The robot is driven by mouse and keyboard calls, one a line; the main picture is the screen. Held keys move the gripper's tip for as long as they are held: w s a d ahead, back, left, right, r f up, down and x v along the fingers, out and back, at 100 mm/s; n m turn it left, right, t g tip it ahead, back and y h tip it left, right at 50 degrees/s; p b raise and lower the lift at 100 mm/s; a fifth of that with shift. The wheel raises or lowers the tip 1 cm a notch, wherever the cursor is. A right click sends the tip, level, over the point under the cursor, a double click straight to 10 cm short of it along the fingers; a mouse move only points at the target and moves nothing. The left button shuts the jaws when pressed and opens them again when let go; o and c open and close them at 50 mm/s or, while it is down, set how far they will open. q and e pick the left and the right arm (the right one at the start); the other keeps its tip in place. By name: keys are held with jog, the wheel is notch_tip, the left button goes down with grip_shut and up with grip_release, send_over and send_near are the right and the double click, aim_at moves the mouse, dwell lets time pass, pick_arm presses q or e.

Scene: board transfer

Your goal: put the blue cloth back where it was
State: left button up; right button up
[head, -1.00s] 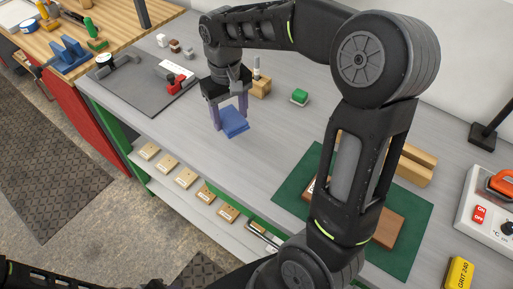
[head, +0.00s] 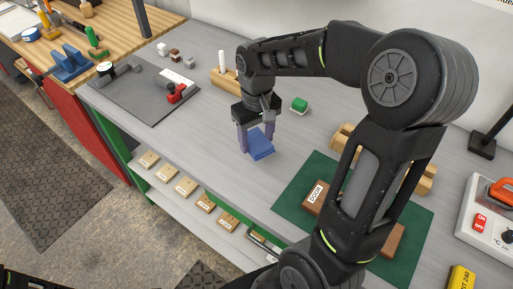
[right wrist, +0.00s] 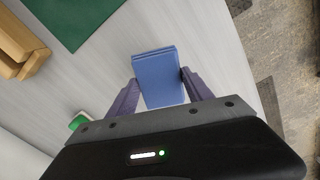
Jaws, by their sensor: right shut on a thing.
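The blue cloth (head: 260,144) is a folded square, held between the fingers of my right gripper (head: 257,137) over the grey bench top. It also shows in the right wrist view (right wrist: 158,77), between the two purple fingers of the right gripper (right wrist: 160,88). The right gripper is shut on the cloth. The frames do not clearly show whether the cloth touches the bench. My left gripper is not in view; only a dark part of my left arm shows at the bottom left of the head view.
A green mat (head: 284,196) with a wooden block marked DOOR (head: 315,194) lies to the right of the cloth. A green-topped block (head: 299,104) stands behind. A grey mat (head: 130,96) with a red tool (head: 176,93) lies left. Bare bench (head: 205,130) lies between.

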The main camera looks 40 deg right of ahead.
aim_at(256, 149)
jog(key=shift+f, duration=0.45)
notch_tip(256, 149, down, 3)
jog(key=shift+f, duration=0.35)
jog(key=shift+f, duration=0.25)
jog(key=o, duration=1.5)
jog(key=shift+r, duration=0.1)
jog(key=shift+c, duration=0.2)
jog(key=shift+r, duration=0.1)
